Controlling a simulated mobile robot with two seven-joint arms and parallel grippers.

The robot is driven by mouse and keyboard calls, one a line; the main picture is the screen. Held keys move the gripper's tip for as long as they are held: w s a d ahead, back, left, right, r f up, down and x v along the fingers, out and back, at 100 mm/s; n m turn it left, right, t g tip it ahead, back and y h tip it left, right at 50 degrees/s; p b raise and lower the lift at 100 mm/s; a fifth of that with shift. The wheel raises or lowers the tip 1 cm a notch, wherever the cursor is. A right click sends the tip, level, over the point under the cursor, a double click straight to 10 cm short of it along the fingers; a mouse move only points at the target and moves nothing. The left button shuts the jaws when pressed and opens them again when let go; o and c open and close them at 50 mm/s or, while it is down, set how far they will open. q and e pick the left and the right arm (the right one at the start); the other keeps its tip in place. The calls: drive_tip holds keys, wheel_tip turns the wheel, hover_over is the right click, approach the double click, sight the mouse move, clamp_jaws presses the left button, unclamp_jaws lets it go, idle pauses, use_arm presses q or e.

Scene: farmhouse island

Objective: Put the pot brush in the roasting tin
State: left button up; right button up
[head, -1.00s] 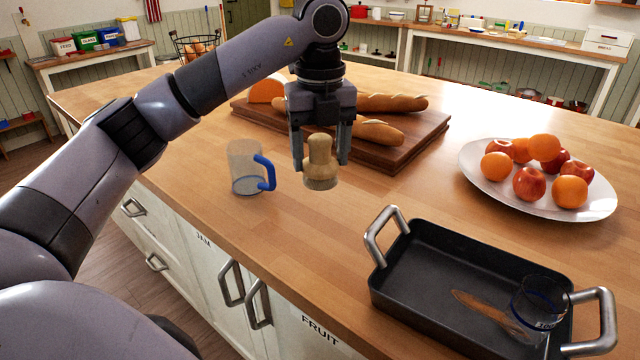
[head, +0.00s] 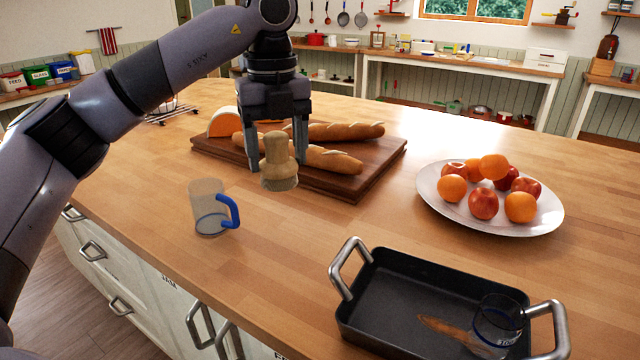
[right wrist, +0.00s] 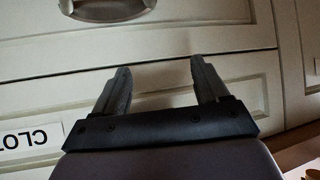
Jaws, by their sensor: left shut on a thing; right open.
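The pot brush (head: 278,160) has a pale wooden knob and a short bristle end pointing down. My left gripper (head: 275,160) is shut on it and holds it upright above the island top, in front of the bread board. The black roasting tin (head: 385,285) with two metal loop handles stands at the front right of the island. A wooden utensil (head: 455,335) and a clear glass dish (head: 497,320) are in its right part. My right gripper (right wrist: 160,85) is open and empty in the right wrist view, in front of cream drawer fronts.
A clear jug (head: 207,208) with a blue handle stands left of the brush. A wooden board (head: 370,180) with baguettes and cheese lies behind. A white platter (head: 435,205) of apples and oranges is at right. The countertop between jug and tin is clear.

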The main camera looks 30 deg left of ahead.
use_arm(q)
drive_tip(key=shift+d, duration=0.1)
drive_tip(key=d+m+b, duration=0.3)
drive_tip(key=d+m, duration=0.1)
drive_tip(key=d, duration=1.1)
drive_tip(key=m+b, duration=0.1)
drive_tip(key=m, duration=0.3)
hover_over(424, 348)
wheel_tip(424, 348, down, 19)
drive_tip(key=shift+f, duration=0.15)
drive_tip(key=shift+f, duration=0.1)
